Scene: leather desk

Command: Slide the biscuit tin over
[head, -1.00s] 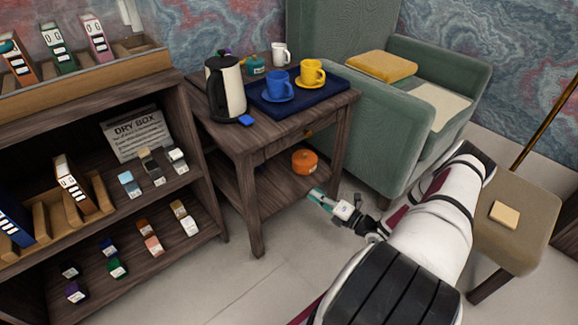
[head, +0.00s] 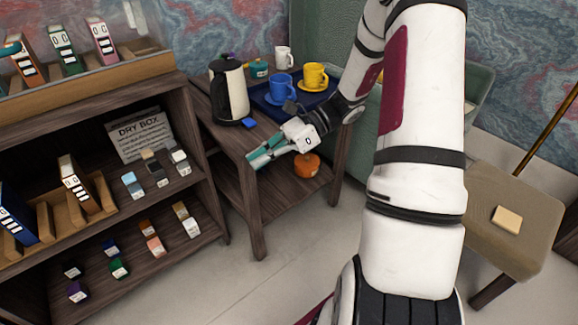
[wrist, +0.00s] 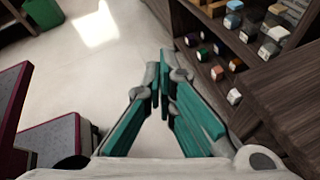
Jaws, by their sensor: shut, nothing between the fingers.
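A round orange tin (head: 307,166) sits on the lower shelf of the wooden side table in the head view. A small round teal pot (head: 259,69) stands on the table's top at the back. No label tells me for certain which is the biscuit tin; the orange one is the likelier. My gripper (head: 256,159) is at the table's front edge, left of the orange tin and nearer the camera. Its teal fingers are shut and empty. In the wrist view the fingertips (wrist: 158,60) meet over floor, and neither tin shows there.
The tabletop (head: 222,136) holds a kettle (head: 229,90) and a blue tray (head: 262,104) with a blue cup (head: 280,88) and a yellow cup (head: 315,77). A shelf unit (head: 190,120) stands left. A green armchair is behind my arm. The floor in front (head: 270,285) is clear.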

